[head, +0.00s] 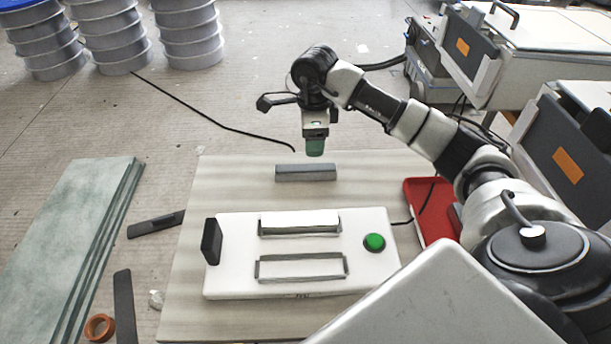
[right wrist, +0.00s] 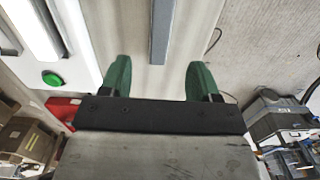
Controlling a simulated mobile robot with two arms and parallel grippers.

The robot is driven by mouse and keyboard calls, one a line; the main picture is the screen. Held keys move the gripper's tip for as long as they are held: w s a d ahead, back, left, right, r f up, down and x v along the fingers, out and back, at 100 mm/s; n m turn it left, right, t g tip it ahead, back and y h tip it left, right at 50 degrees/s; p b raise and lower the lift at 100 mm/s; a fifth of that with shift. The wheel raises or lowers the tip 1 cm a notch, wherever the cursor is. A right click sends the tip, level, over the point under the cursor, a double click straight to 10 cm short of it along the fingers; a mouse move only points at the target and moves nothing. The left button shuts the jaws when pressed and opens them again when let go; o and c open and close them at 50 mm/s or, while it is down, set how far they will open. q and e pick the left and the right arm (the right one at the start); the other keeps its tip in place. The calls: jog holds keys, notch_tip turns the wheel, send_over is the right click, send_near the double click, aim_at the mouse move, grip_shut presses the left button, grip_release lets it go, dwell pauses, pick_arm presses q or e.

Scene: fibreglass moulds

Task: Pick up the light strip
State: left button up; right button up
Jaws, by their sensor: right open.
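A loose grey strip (head: 306,173) lies on the pale board behind the white base (head: 225,270). A bright white strip (head: 299,222) sits in the base's rear frame; the front frame (head: 300,267) looks empty. I cannot tell from looks alone which strip the task means. My right gripper (head: 315,148) has green fingers and hangs above the loose grey strip, apart from it. In the right wrist view the fingers (right wrist: 158,62) are spread with nothing between them, and the grey strip (right wrist: 161,25) lies beyond, lined up with the gap. My left gripper is not in view.
The base carries a black upright block (head: 211,241) and a green button (head: 374,242). A red tray (head: 424,205) is at its right. Black bars and an orange ring (head: 99,327) lie left. Greenish slabs (head: 75,230) stand farther left. The board around the grey strip is clear.

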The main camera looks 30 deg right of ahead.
aim_at(312, 166)
notch_tip(312, 166, down, 4)
notch_tip(312, 166, down, 5)
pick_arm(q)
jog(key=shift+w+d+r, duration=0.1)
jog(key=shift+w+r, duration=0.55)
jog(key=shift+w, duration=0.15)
pick_arm(e)
jog(key=shift+w, duration=0.1)
jog(key=c, duration=1)
